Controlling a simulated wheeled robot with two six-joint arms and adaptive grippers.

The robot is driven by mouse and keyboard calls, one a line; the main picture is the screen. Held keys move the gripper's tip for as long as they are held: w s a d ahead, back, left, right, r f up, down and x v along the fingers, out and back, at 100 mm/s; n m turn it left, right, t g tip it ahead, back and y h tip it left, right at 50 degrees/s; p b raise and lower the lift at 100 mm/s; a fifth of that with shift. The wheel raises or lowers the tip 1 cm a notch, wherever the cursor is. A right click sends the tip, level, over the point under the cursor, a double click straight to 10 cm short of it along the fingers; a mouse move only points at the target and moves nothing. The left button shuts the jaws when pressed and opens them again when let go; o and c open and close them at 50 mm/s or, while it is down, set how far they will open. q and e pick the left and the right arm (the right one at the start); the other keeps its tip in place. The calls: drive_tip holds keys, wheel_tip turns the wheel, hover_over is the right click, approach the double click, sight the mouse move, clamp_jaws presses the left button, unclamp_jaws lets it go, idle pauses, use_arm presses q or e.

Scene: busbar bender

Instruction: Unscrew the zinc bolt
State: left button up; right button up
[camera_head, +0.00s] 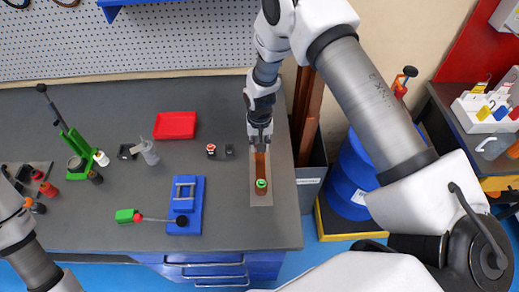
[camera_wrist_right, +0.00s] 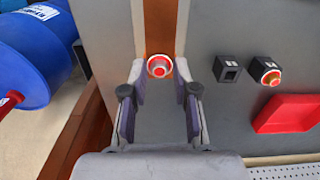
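A copper busbar (camera_head: 260,165) lies on a grey plate (camera_head: 262,201) at the right end of the bench. A bolt with a bright green top (camera_head: 261,186) stands on it. My right gripper (camera_head: 260,142) is over the far end of the strip. Its fingers (camera_wrist_right: 159,76) are open, one on each side of the bolt head in the wrist view, with gaps visible. I cannot tell their height above it. My left gripper is outside the frame.
A second bolt (camera_wrist_right: 265,72) sits in a black block beside an empty-looking block (camera_wrist_right: 229,68). A red tray (camera_head: 175,125), blue fixture (camera_head: 186,219) and green clamp (camera_head: 76,142) stand leftward. A blue drum (camera_head: 352,180) is off the bench's right side.

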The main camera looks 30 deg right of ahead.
clamp_jaws()
drive_tip(key=n, duration=0.3)
drive_tip(key=shift+n+b, duration=0.3)
drive_tip(key=shift+b, duration=0.05)
drive_tip(key=shift+n, duration=1.1)
drive_tip(key=shift+n, duration=0.7)
drive_tip(key=n, duration=0.4)
drive_tip(key=shift+b, duration=0.3)
